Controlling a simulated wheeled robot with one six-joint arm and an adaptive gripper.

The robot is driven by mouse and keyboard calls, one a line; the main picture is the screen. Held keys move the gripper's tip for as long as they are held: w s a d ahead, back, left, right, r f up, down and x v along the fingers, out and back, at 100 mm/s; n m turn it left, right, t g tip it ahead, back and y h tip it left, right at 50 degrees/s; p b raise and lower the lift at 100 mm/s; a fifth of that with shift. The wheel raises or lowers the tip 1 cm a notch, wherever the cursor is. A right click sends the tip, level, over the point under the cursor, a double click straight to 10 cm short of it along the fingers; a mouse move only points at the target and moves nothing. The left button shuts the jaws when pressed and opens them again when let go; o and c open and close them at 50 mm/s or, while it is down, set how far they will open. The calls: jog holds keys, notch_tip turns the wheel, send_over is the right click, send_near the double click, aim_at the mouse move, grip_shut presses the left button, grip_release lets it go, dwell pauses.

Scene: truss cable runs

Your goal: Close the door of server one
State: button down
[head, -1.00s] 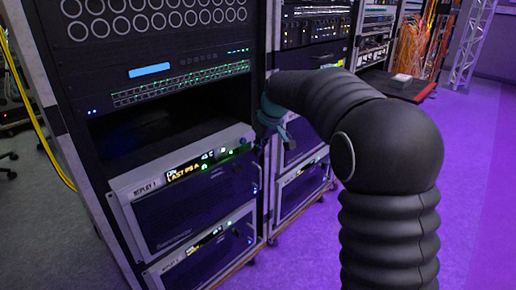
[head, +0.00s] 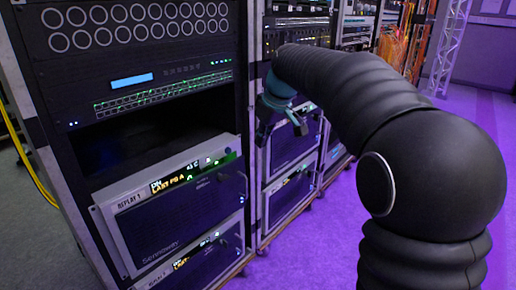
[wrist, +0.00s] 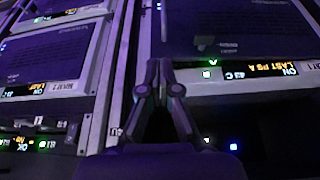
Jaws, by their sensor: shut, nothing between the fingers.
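The server labelled REPLAY 1 (head: 150,225) is in the left rack in the head view, with a lit display strip above a dark front door panel. The panel looks nearly flat against its pale frame; I cannot tell whether it is fully shut. My gripper (head: 266,132) is up and to the right of this server, by the rack post, partly hidden by my arm. A server front (wrist: 240,35) with a lit display fills the right side.
A second similar server (head: 205,262) sits below REPLAY 1. An open dark bay is above it, under a switch panel (head: 165,88). The neighbouring rack (head: 290,185) holds more servers. Yellow cable (head: 28,165) hangs at left. Purple floor (head: 330,235) is clear in front.

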jog(key=m+t+y+b, duration=0.3)
jog(key=m+b, duration=0.4)
jog(key=m, duration=2.9)
send_near(237, 171)
jog(key=f, duration=0.1)
jog(key=w+a+f, duration=0.1)
jog(key=f, duration=0.1)
jog(key=w+f, duration=0.1)
jog(key=shift+a+f, duration=0.4)
jog(key=shift+w+a, duration=0.45)
jog(key=shift+w, duration=0.1)
